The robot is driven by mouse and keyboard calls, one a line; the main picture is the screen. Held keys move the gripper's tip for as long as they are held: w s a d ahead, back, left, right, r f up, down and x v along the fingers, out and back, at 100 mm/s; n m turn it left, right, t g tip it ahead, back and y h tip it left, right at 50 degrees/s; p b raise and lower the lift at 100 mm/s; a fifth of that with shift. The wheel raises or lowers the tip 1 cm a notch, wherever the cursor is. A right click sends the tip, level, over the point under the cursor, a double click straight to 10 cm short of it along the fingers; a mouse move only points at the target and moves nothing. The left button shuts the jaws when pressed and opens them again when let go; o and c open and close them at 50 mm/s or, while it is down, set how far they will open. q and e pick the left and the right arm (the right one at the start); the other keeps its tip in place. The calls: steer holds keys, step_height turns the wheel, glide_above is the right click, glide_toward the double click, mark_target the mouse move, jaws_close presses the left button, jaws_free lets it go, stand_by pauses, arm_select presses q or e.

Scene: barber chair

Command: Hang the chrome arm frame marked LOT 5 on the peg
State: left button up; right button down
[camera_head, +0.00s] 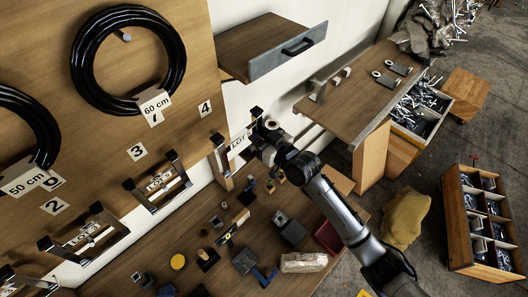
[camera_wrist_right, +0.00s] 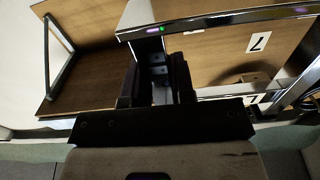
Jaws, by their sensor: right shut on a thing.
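My right gripper (camera_head: 262,138) is shut on a chrome arm frame (camera_head: 222,160) with dark end pads, below the card with 4 at the board's right edge. Its white tag reads LOT; the number is not readable. In the right wrist view, the frame's chrome bar (camera_wrist_right: 225,22) crosses the top, beyond the gripper fingers (camera_wrist_right: 155,85). Other frames hang on the board below cards 3 (camera_head: 158,184) and 2 (camera_head: 85,238). I cannot make out a peg behind the held frame, nor whether it touches the board. My left gripper is not in view.
Black hose coils (camera_head: 128,60) hang on the wooden board (camera_head: 185,80). A drawer shelf (camera_head: 272,48) juts out right of it. A bench (camera_head: 345,115) stands further right. The lower table (camera_head: 185,232) holds several small tools and blocks. A divided crate (camera_head: 452,205) stands at right.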

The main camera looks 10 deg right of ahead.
steer(key=f, duration=0.4)
steer(key=s+d+f, duration=0.1)
steer(key=f, duration=0.1)
steer(key=shift+s+d+f, duration=0.1)
steer(key=shift+f, duration=0.1)
steer(key=shift+f+b+x, duration=0.1)
steer(key=shift+b+x, duration=2.15)
steer(key=shift+x, duration=1)
steer(key=shift+f+b+x, duration=0.15)
steer(key=shift+b+x, duration=2.1)
steer(key=shift+x, duration=1)
steer(key=shift+d+f+b, duration=0.15)
steer(key=shift+f+b, duration=0.6)
steer(key=shift+f, duration=0.05)
steer(key=shift+f, duration=0.1)
